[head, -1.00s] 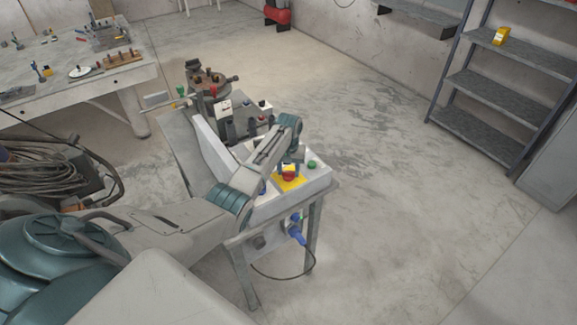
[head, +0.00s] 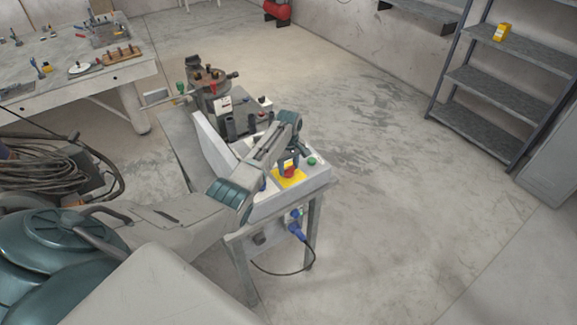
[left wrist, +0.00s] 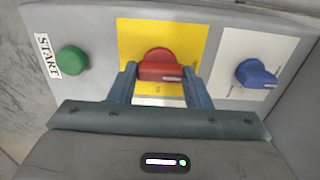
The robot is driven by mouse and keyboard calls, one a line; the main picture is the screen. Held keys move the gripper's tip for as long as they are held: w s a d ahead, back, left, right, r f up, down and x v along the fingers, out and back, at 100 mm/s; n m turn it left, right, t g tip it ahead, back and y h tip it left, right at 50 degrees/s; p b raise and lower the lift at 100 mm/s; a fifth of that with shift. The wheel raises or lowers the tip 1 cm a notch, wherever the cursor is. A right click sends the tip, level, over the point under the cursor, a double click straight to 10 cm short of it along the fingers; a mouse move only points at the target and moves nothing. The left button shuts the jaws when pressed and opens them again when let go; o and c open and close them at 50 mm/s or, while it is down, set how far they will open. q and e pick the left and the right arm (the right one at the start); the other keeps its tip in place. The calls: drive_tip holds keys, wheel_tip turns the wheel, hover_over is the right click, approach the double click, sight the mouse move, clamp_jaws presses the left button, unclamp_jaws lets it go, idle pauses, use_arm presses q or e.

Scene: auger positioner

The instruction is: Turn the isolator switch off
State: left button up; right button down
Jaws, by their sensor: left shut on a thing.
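The isolator switch is a red rotary knob (left wrist: 160,67) on a yellow plate (left wrist: 128,32), set in a grey control panel. In the left wrist view its grip bar lies roughly level, with a pale mark near its right end. My left gripper (left wrist: 161,77) is shut on the red knob, one finger at each side. In the head view the red knob (head: 289,172) shows on its yellow plate (head: 291,181), below my left gripper (head: 289,160). My right gripper is not in view.
A green START button (left wrist: 72,61) is left of the knob and a blue knob (left wrist: 256,74) right of it. The panel's stand carries a blue plug (head: 296,230) with a hanging cable. A workbench (head: 100,70) stands at back left, shelving (head: 487,80) at right. Floor between is clear.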

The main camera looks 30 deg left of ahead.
sight(288, 168)
use_arm(q)
drive_tip(key=shift+w+a+r, duration=0.15)
drive_tip(key=shift+r, duration=0.1)
drive_tip(key=o, duration=0.9)
drive_tip(key=shift+o, duration=0.5)
drive_tip(key=shift+f, duration=0.1)
wheel_tip(288, 168, up, 11)
drive_tip(key=b, duration=0.3)
drive_tip(key=shift+f, duration=0.2)
